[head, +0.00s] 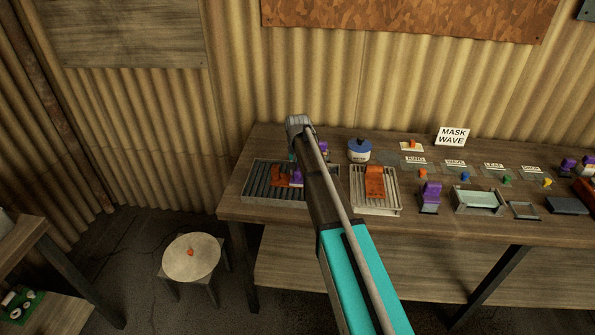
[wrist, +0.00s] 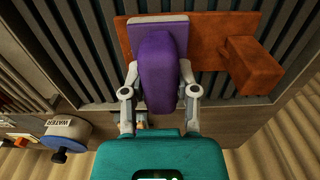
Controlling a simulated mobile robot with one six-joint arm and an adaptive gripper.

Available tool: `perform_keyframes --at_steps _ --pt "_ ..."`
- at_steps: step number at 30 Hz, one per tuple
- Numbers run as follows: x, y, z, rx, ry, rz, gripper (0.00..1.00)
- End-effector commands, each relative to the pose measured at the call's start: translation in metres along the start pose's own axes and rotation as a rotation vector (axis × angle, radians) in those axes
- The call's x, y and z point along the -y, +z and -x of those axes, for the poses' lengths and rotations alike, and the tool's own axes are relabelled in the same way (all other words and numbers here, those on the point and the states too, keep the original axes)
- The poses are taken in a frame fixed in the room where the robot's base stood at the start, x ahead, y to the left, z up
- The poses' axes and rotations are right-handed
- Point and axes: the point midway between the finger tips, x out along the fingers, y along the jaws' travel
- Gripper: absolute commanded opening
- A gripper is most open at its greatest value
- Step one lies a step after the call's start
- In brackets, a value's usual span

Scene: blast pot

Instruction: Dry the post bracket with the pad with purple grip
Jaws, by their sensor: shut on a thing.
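The pad lies over the left part of an orange-brown bracket (wrist: 212,30), whose raised block post (wrist: 252,66) stands clear to the right in the wrist view. Whether the pad touches the plate is hard to tell. The bracket lies on a dark ribbed rack (wrist: 283,25). In the head view, the bracket (head: 279,174) and purple grip (head: 297,178) show on the rack (head: 262,192), partly hidden by my arm.
A second orange piece (head: 375,182) lies on a pale slatted tray. Another purple-gripped pad (head: 431,193) stands to its right, near a shallow glass-like tray (head: 479,199). A blue-lidded water pot (head: 359,151) stands behind. A stool (head: 191,257) is left of the table.

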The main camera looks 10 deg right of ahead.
Motion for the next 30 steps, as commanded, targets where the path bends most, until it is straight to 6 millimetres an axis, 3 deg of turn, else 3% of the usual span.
perform_keyframes --at_steps 14,30 --pt "0.0 0.0 0.0 0.0 0.0 0.0 0.0" --pt "-0.015 0.0 0.0 0.0 0.001 -0.001 0.0"
